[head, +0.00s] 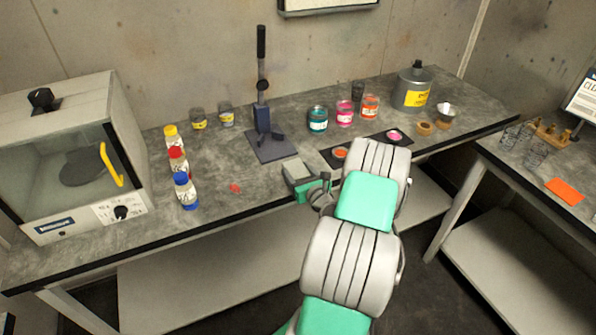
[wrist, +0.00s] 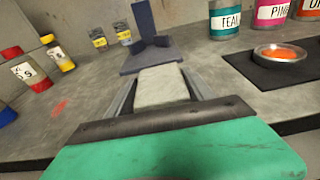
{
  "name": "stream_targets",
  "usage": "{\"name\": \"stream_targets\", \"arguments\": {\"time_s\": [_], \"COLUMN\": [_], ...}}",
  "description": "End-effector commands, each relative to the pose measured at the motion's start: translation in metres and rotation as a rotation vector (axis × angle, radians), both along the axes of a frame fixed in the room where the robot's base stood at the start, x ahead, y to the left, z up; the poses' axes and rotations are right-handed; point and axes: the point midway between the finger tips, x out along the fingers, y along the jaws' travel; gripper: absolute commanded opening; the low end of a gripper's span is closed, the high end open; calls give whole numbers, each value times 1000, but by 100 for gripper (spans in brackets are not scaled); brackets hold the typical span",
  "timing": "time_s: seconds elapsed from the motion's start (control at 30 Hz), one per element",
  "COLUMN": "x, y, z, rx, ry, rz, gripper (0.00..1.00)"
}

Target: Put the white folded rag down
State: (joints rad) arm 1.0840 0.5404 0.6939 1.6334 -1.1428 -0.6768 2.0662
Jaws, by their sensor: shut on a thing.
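The white folded rag (wrist: 161,86) sits between the two fingers of my gripper (wrist: 158,92) in the wrist view. My gripper is shut on it. In the head view my gripper (head: 297,172) is over the front part of the grey worktop (head: 225,210), in front of the lever press, and the rag is a small pale patch at its end. I cannot tell whether the rag touches the worktop.
A lever press (head: 270,145) stands behind my gripper. A dark mat (head: 330,156) with an orange dish (head: 340,153) is to the right. Capped bottles (head: 185,192) and a glass-fronted oven (head: 75,160) stand left. Worktop around a red smear (head: 234,188) is clear.

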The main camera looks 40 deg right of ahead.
Motion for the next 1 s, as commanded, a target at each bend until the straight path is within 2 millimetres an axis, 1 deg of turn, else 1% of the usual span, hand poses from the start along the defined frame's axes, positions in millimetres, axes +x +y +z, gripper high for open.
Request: {"name": "stream_targets", "arguments": {"time_s": [0.1, 0.13, 0.37, 0.4, 0.63, 0.7, 0.73, 0.87, 1.0], "x": [0, 0, 0, 0, 0, 0, -3, -26, -62], "y": [0, 0, 0, 0, 0, 0, 0, 6, 16], "z": [-4, -4, -3, -3, -2, 3, 1, 2, 7], "rx": [0, 0, 0, 0, 0, 0, 1, 5, 3], "ry": [0, 0, 0, 0, 0, 0, 1, 1, 0], "rz": [0, 0, 0, 0, 0, 0, -1, -6, -7], "gripper": [17, 62, 81, 83, 83, 83, 83, 83, 83]}}
